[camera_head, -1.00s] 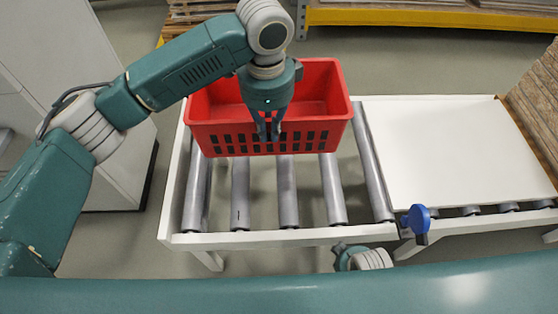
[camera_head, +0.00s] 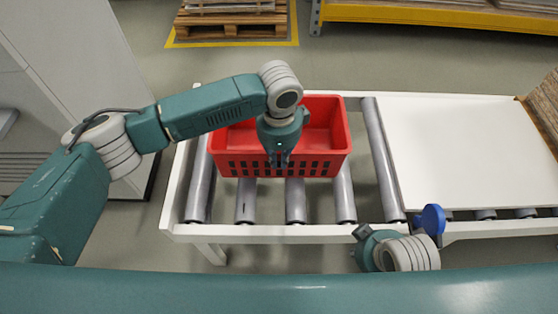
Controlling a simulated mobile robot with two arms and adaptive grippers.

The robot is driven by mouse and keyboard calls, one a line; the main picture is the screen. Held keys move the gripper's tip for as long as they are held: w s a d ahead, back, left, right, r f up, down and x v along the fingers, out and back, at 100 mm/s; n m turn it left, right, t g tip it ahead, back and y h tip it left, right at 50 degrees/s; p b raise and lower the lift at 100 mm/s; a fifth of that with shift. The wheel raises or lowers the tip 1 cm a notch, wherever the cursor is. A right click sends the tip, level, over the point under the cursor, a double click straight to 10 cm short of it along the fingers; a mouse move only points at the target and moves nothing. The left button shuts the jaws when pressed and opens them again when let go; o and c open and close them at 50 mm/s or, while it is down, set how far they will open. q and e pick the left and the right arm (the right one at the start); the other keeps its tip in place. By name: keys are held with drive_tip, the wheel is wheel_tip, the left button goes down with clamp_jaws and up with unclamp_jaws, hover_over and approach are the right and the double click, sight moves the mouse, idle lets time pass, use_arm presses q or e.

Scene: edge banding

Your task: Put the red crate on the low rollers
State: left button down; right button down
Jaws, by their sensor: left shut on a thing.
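The red crate (camera_head: 325,158) is upright over the far part of the low rollers (camera_head: 296,205); it looks empty where I can see inside. My left gripper (camera_head: 278,160) points down at the crate's near wall and is shut on it. I cannot tell whether the crate's underside touches the rollers. The rollers are grey metal cylinders in a white frame, their near ends bare. Part of my right arm (camera_head: 395,250) shows at the frame's near edge; its gripper is not in view.
A white board (camera_head: 450,150) lies on the rollers to the right, with a blue knob (camera_head: 433,220) at its near corner. Wooden boards (camera_head: 545,105) stand at the far right. A grey cabinet (camera_head: 75,75) stands at the left. A pallet (camera_head: 230,22) is on the floor behind.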

use_arm(q)
drive_tip(key=shift+w+f, duration=0.1)
drive_tip(key=shift+f, duration=0.1)
drive_tip(key=c, duration=1.8)
unclamp_jaws()
drive_tip(key=shift+f, duration=0.1)
